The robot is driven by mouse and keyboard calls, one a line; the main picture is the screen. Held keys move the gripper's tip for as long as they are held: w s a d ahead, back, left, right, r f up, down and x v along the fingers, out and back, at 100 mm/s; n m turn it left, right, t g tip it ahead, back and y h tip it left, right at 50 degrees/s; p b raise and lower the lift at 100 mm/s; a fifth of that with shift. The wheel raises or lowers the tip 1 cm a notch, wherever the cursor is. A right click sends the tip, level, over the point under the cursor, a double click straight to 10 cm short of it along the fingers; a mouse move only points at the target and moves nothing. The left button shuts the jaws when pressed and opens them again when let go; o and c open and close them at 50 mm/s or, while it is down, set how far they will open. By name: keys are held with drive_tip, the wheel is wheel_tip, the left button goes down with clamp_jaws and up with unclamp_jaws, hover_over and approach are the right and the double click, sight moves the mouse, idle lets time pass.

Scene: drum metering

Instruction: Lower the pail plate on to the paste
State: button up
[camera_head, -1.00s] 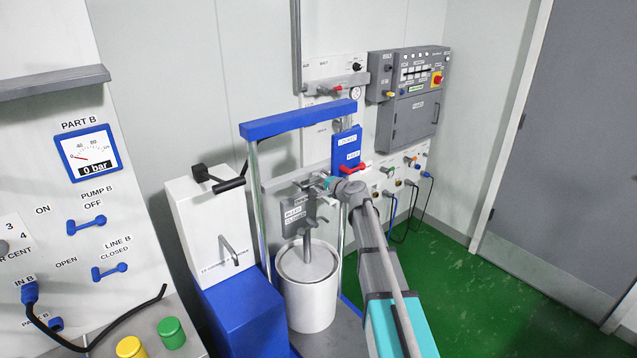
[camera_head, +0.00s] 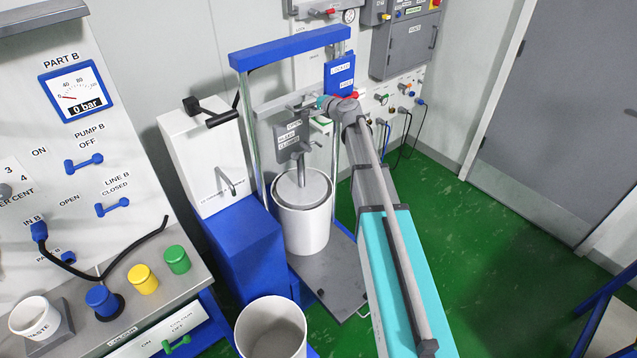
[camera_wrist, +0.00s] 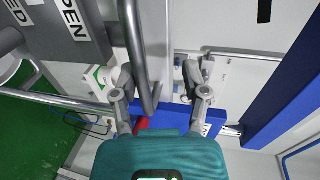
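The pail plate (camera_head: 302,187) is a grey disc on an upright stem, at the mouth of the white pail (camera_head: 303,232) under the blue-topped frame. Its stem rises to a crossbar beside a grey box (camera_head: 289,137) with a bleed label. The paste under the plate is hidden. My gripper (camera_head: 330,103) is at crossbar height, above and right of the pail, by a blue box (camera_head: 340,77) with a red handle. In the wrist view its fingers (camera_wrist: 160,72) are apart. A grey bar (camera_wrist: 139,55) runs between them, nearer the left finger, with a gap on the right.
A white and blue cabinet (camera_head: 208,168) with a black lever stands left of the frame. An open white pail (camera_head: 271,330) is in front. A bench with yellow (camera_head: 142,279) and green caps is at left. Green floor (camera_head: 480,250) is clear at right.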

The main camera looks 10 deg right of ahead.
wheel_tip(320, 180, up, 4)
drive_tip(key=p, duration=0.3)
drive_tip(key=p+v, duration=0.3)
drive_tip(key=v, duration=1.1)
drive_tip(key=s+a+f+n+g+h+b, duration=0.1)
drive_tip(key=s+a+f+n+g+b, duration=0.1)
drive_tip(key=s+a+f+n+g, duration=0.3)
drive_tip(key=s+a+f+n+g+h+b, duration=0.1)
drive_tip(key=s+a+f+n+g+b, duration=0.2)
drive_tip(key=s+f, duration=0.9)
drive_tip(key=shift+a+f+n+g+h, duration=0.45)
drive_tip(key=shift+a+n+g, duration=0.45)
drive_tip(key=shift+a+g, duration=0.15)
